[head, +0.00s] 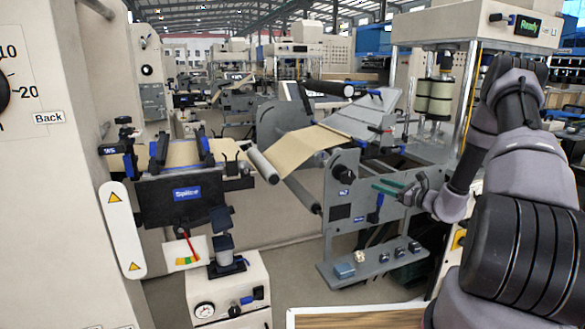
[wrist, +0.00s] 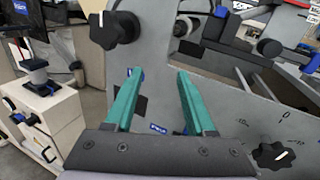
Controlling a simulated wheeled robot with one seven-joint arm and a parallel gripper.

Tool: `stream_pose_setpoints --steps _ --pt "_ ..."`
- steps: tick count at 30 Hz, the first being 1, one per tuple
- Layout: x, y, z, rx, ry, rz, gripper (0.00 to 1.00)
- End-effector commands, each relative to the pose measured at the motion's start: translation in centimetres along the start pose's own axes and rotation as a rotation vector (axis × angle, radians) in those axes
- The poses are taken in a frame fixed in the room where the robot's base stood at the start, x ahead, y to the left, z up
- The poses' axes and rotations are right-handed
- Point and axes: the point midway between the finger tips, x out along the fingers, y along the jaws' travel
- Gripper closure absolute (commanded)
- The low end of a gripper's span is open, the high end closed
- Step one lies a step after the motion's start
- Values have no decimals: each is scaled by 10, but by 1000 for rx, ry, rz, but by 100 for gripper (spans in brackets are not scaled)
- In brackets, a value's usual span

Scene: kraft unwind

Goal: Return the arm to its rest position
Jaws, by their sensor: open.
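My gripper (head: 388,187) is at the right of centre in the head view, in front of the grey side plate of the unwind stand (head: 343,210). Its two green fingers are apart with nothing between them. The wrist view shows the same open fingers (wrist: 159,75) pointing at the grey plate (wrist: 235,85), with a gap I cannot measure. My arm reaches in from the right side and is bent, not folded in.
A black knob (wrist: 114,29) and a dial knob (wrist: 272,156) stick out of the plate. A shelf with small blocks (head: 345,270) juts out below. The splice table (head: 190,195) stands left, and a press with a Ready display (head: 527,26) stands behind my arm. A wood-topped surface (head: 360,318) is at the bottom.

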Motion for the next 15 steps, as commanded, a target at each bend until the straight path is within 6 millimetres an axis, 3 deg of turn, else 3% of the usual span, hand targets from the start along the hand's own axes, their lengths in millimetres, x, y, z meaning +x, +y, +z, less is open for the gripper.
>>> stream_pose_setpoints --steps 1,6,10,15 --pt "8 14 32 -63 7 81 45" --pt "16 67 109 -248 58 329 45" --pt "10 110 158 -402 108 498 45" --pt "-12 161 210 -617 190 687 45"
